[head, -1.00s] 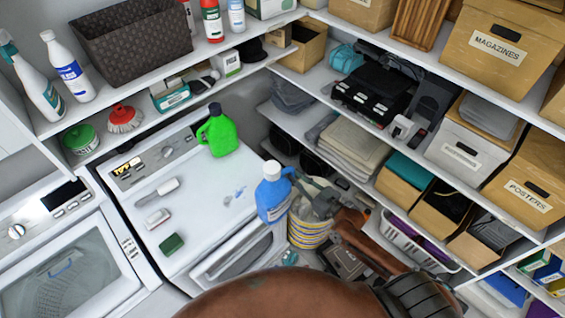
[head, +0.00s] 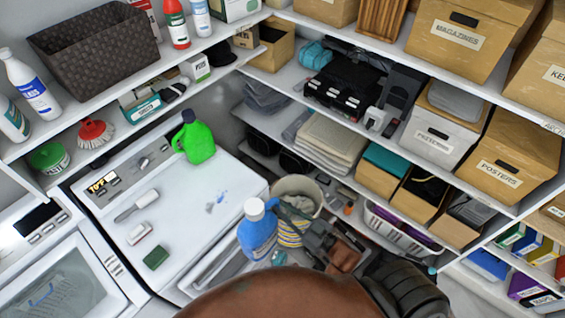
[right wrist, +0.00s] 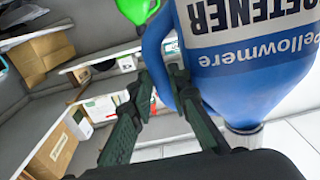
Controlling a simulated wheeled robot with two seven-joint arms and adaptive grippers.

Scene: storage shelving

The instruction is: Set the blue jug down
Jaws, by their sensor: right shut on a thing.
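The blue jug (head: 257,236) with a white cap is held upright in the head view, in front of the right front edge of the white machine (head: 215,208). My right gripper (head: 282,212) is shut on the jug's handle, coming from the right. In the right wrist view the jug (right wrist: 245,75) appears upside down, its label large, with the handle between the fingers (right wrist: 158,88). The jug's base is hidden from clear view, but it appears to be in the air. My left gripper is not in view.
A green jug (head: 194,140) stands at the back of the machine top. A brush (head: 137,206), a second brush (head: 139,233) and a green sponge (head: 156,257) lie on its left part. A striped basket (head: 298,190) stands behind my gripper. The machine top's middle and right are clear.

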